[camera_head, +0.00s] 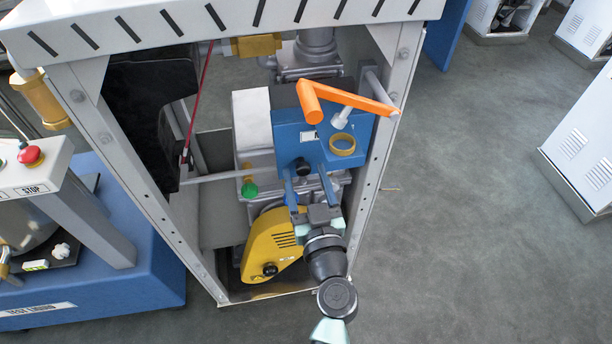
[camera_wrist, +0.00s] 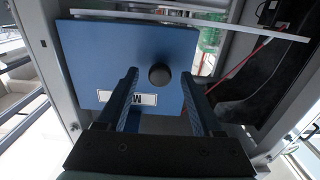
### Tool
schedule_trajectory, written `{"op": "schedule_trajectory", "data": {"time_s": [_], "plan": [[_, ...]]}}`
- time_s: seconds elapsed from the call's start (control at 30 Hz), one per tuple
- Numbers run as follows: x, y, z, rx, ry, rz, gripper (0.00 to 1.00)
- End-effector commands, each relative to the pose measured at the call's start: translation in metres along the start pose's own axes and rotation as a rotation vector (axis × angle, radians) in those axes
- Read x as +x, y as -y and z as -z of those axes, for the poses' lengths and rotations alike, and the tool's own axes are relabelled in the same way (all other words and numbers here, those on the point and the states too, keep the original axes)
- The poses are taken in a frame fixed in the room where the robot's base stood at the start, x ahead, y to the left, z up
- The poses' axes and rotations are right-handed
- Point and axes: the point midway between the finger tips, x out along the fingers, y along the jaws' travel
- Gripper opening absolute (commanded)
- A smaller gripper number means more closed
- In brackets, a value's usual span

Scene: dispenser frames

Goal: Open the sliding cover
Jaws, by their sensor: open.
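The sliding cover (camera_head: 290,137) is a blue panel on the upper front of the machine inside the frame, with a white label and a round black knob (camera_head: 302,167) low on it. In the wrist view the blue cover (camera_wrist: 95,62) fills the middle, with the black knob (camera_wrist: 159,75) on its face. My gripper (camera_head: 306,178) is open in front of the cover, its two blue fingers pointing at it. In the wrist view the knob appears between the fingertips, with clear space on both sides. I cannot tell whether the fingertips reach past the knob's front.
An orange handle (camera_head: 350,98) and a brass ring (camera_head: 342,144) are at the cover's right. A yellow guard (camera_head: 268,247) is below, a green knob (camera_head: 249,189) to the left. Grey frame posts (camera_head: 382,165) flank the machine. A red cable hangs at left.

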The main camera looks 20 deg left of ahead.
Motion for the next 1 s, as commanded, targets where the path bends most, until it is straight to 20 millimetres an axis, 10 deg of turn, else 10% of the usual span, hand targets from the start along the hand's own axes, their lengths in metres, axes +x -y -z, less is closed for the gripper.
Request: {"op": "schedule_trajectory", "data": {"time_s": [0.13,0.5,1.0], "plan": [[-0.0002,0.0001,-0.0001,0.000,0.000,0.000,0.64],[-0.0004,0.0000,-0.0001,0.000,0.000,0.000,0.00],[-0.0006,-0.0001,-0.0002,0.000,0.000,0.000,0.00]]}}
